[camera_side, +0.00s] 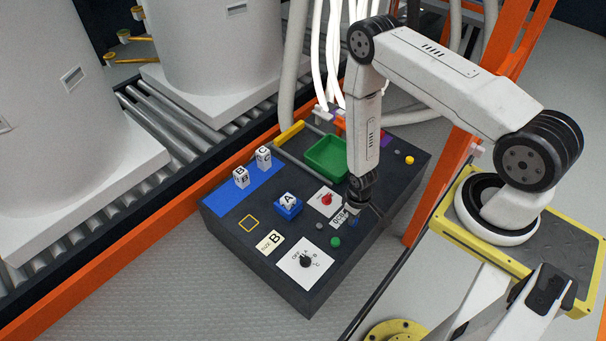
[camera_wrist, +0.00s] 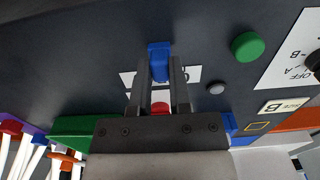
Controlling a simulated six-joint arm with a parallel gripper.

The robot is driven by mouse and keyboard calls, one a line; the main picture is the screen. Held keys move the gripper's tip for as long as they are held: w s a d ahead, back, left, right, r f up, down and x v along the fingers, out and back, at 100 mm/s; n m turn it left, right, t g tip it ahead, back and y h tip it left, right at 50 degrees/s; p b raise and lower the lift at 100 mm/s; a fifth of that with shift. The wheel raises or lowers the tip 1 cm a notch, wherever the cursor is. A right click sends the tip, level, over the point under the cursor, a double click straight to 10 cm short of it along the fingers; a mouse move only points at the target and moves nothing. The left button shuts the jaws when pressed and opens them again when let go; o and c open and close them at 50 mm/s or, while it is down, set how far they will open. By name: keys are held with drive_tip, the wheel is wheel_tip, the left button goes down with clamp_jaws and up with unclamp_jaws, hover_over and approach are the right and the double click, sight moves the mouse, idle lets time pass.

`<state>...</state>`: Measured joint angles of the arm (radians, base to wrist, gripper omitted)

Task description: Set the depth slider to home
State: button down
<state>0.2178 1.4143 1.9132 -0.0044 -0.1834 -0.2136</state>
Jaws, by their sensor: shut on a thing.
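A small blue handle (camera_wrist: 159,58), which I take to be the depth slider, stands on the dark control box between my fingertips in the wrist view. My gripper (camera_wrist: 160,70) points down and is shut on this handle. In the side view my gripper (camera_side: 354,208) is low over the right front part of the box, and a bit of the blue handle (camera_side: 354,222) shows below it. A white label (camera_side: 339,217) lies beside it, partly covered by my fingers. The slider's track and home mark cannot be made out.
The dark box (camera_side: 385,190) also carries a red knob (camera_side: 327,199), a green button (camera_side: 335,242), a grey button (camera_side: 319,226), a black dial (camera_side: 306,261), a green tray (camera_side: 327,157) and lettered blocks (camera_side: 241,177). White cables hang behind it. A roller conveyor with large tanks runs along the left.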

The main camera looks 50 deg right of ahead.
sight(347, 231)
drive_tip(key=shift+w+a, duration=0.1)
drive_tip(key=shift+a, duration=1.45)
drive_tip(key=c, duration=0.6)
unclamp_jaws()
drive_tip(key=shift+o, duration=0.2)
drive_tip(key=shift+r, duration=0.1)
wheel_tip(347, 231, up, 8)
